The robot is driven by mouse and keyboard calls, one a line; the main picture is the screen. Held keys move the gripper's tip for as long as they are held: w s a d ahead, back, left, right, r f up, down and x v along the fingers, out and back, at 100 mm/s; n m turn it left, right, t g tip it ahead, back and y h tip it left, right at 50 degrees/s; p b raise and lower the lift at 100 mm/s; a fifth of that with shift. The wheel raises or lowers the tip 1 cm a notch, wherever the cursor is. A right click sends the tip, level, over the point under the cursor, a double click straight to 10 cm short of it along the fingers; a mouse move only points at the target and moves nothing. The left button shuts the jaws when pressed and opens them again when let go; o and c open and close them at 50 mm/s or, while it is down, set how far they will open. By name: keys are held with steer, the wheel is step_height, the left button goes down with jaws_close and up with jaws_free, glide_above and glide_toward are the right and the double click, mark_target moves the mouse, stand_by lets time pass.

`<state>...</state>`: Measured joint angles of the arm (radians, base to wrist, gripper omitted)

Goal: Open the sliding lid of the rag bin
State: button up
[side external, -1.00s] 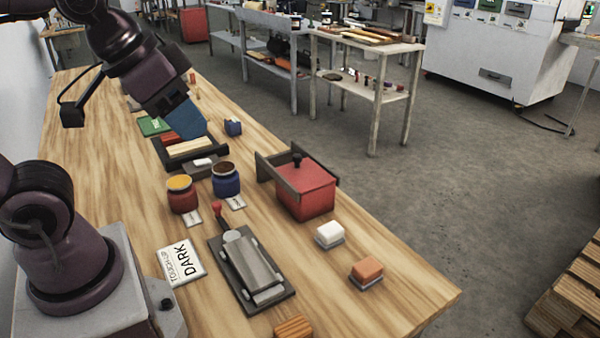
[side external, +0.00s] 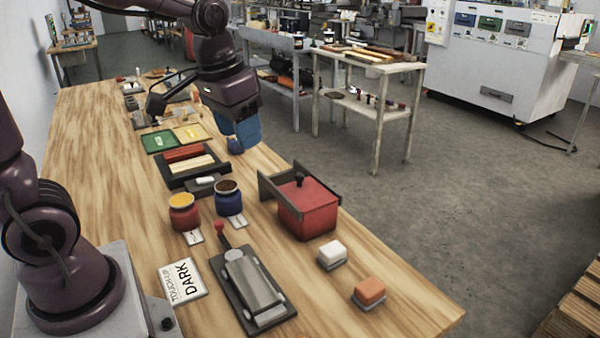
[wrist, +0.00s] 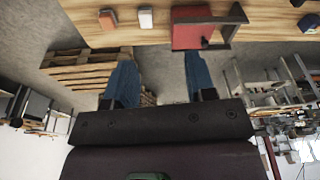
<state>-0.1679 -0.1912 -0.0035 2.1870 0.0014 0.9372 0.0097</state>
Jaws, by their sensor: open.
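The rag bin (side external: 307,217) is a red box on the right side of the wooden table. Its red sliding lid (side external: 315,192) lies over the top between dark rails, with a black knob (side external: 298,179) standing up from it. The bin shows in the wrist view (wrist: 187,36) at the top. My gripper (side external: 241,140) hangs in the air behind and to the left of the bin, clear of it. Its blue fingers stand apart with nothing between them in the wrist view (wrist: 160,78). The bin's inside is hidden.
A yellow-topped red jar (side external: 184,212) and a blue jar (side external: 228,198) stand left of the bin. A white block (side external: 332,253) and an orange block (side external: 369,291) sit in front. A grey clamp-like device (side external: 252,287) lies nearer.

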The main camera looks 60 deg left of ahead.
steer(key=w+a+f+g, duration=0.2)
steer(key=w+a+f, duration=0.3)
steer(key=w, duration=0.4)
glide_toward(299, 174)
steer(key=shift+n, duration=0.4)
steer(key=f, duration=0.9)
steer(key=shift+w+a, duration=0.15)
steer(key=shift+w, duration=0.05)
